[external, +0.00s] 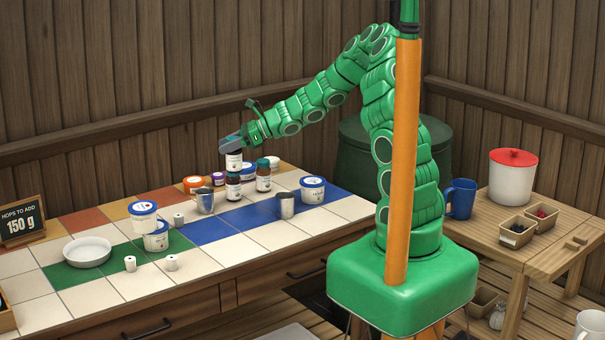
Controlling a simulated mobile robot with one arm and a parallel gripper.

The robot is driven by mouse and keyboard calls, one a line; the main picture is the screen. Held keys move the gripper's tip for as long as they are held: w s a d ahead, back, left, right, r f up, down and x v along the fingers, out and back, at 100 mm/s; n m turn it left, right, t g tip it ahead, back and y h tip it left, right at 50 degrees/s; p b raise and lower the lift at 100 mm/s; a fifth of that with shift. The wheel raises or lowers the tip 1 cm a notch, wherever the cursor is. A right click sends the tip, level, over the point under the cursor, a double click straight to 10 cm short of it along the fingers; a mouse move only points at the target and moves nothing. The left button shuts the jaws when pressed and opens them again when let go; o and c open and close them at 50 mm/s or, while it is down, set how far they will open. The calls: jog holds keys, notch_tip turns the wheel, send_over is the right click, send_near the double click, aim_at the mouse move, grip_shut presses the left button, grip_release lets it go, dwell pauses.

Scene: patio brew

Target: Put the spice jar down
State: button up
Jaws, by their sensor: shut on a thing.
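My gripper (231,143) reaches out to the left over the tiled counter (275,233) and is shut on a small jar with a white label (234,161), which I take to be the spice jar. Its top is hidden by the jaws. The jar is upright. Directly beneath it in the picture is a dark jar with a white label (233,189). I cannot tell whether the two touch. A similar dark jar (263,178) stands just to the right.
A metal cup (205,202) and another (285,206) stand near. Orange (193,185) and white-and-blue tubs (313,190) are behind and right. Stacked tubs (144,217), a white dish (87,252) and small white pieces (171,262) are left. Bare tiles lie in front.

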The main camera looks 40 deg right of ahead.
jog(key=s+d+m+t+h, duration=0.1)
jog(key=s+d, duration=0.2)
jog(key=d, duration=0.9)
jog(key=s+d+m+t+h, duration=0.1)
jog(key=s+d+m+t, duration=0.15)
jog(key=d, duration=0.85)
jog(key=shift+n+g, duration=0.35)
jog(key=shift+g, duration=0.1)
jog(key=shift+w+d+f, duration=0.5)
jog(key=shift+w+f, duration=1.65)
jog(key=shift+w+d+f, duration=0.45)
jog(key=shift+w+f, duration=1.65)
jog(key=shift+w+d+f, duration=0.5)
jog(key=shift+w+f, duration=1.65)
jog(key=o, duration=1.1)
jog(key=shift+f, duration=0.1)
